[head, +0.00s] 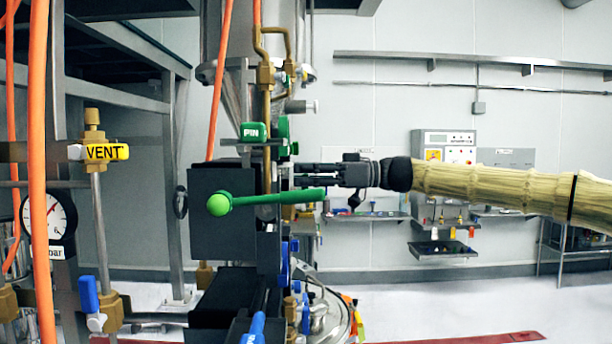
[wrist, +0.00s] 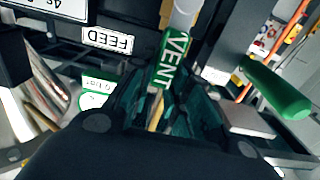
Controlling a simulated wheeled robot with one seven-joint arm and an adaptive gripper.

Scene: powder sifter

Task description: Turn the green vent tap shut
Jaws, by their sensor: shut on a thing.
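The green vent tap's handle (wrist: 172,60), with white VENT lettering, shows in the wrist view. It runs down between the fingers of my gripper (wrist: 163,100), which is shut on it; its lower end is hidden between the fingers. In the head view my gripper (head: 300,175) reaches in from the right to the column of valves behind a dark box. I cannot make out the vent handle there, and the tap's turned angle is unclear.
A long green lever with a round knob (head: 219,204) crosses just below my gripper. A green PIN tag (head: 253,132) sits above it. A FEED label (wrist: 107,40) shows in the wrist view.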

